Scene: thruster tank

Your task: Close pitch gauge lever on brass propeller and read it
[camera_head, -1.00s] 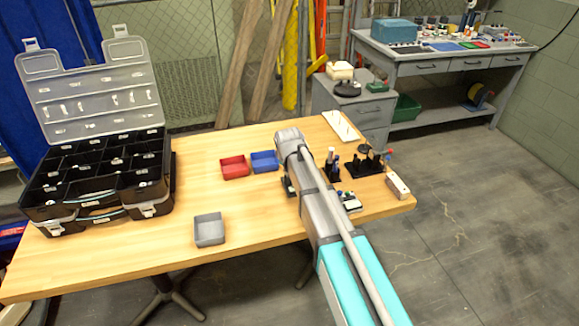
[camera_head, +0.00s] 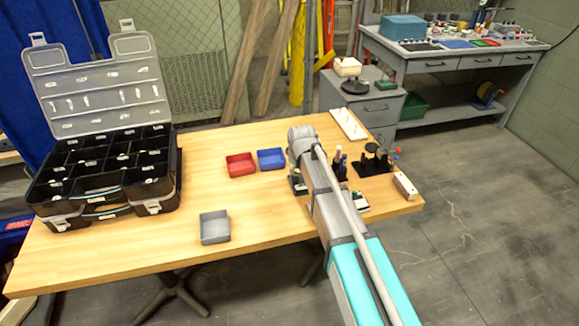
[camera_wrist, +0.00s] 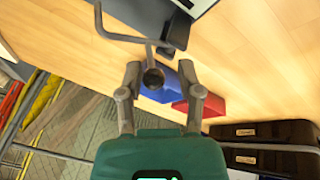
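My gripper (camera_wrist: 160,78) is in the wrist view with its two grey fingers spread apart. A dark round-ended cylinder (camera_wrist: 152,77) shows between the fingers, with gaps on both sides. A bent grey metal rod (camera_wrist: 122,37) rises from near it and crosses ahead of the fingertips. I cannot tell whether this rod is the pitch gauge lever. No brass propeller or gauge reading can be made out. In the head view my arm hides the gripper and most of a dark fixture (camera_head: 298,183) at the table's right part.
The wooden table (camera_head: 120,260) carries a red bin (camera_head: 241,164), a blue bin (camera_head: 271,158), a grey bin (camera_head: 214,227) and an open black organizer case (camera_head: 105,185). Black tool holders (camera_head: 373,162) and a white block (camera_head: 404,187) crowd the right edge.

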